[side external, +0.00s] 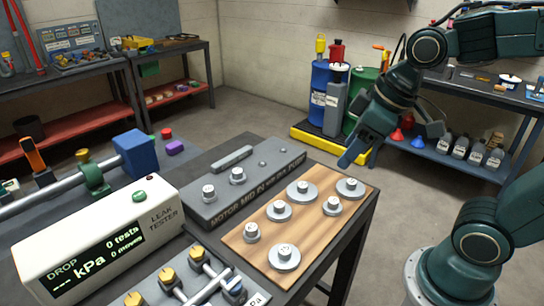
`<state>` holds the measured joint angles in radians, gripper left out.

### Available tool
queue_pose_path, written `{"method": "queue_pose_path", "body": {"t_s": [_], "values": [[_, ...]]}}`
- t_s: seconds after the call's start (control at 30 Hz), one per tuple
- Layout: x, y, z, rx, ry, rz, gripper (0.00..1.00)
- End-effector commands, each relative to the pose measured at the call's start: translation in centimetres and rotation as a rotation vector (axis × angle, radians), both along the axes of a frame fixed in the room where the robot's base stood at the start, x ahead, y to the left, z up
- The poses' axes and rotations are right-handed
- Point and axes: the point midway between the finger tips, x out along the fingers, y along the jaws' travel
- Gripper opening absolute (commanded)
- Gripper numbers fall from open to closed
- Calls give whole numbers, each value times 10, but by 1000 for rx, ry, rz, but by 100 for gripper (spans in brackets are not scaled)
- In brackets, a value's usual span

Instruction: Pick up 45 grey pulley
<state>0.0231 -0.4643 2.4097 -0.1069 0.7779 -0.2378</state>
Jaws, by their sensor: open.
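Several grey pulleys sit on a wooden board (312,238) on the table. Each is a round disc with a raised hub and a small dark number on top. One pulley (284,257) is at the near end, and others are at the middle (301,190) and far right corner (350,188). The numbers are too small to read surely, so I cannot tell which is 45. My gripper (352,156) is open and empty, above and beyond the board's far right corner, apart from every pulley.
A grey motor block (235,190) with posts and numbered caps stands left of the board. A white leak tester (98,240) and a tray of yellow-capped fittings (180,285) are at the near left. Drums on a yellow pallet (322,142) stand on the floor behind.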

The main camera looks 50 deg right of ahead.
Motion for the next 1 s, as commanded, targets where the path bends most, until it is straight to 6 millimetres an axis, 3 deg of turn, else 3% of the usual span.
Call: {"method": "queue_pose_path", "body": {"t_s": [0.6,1.0], "values": [[99,25,-68,-9,65,444,54],[140,39,-122,27,62,659,54]]}}
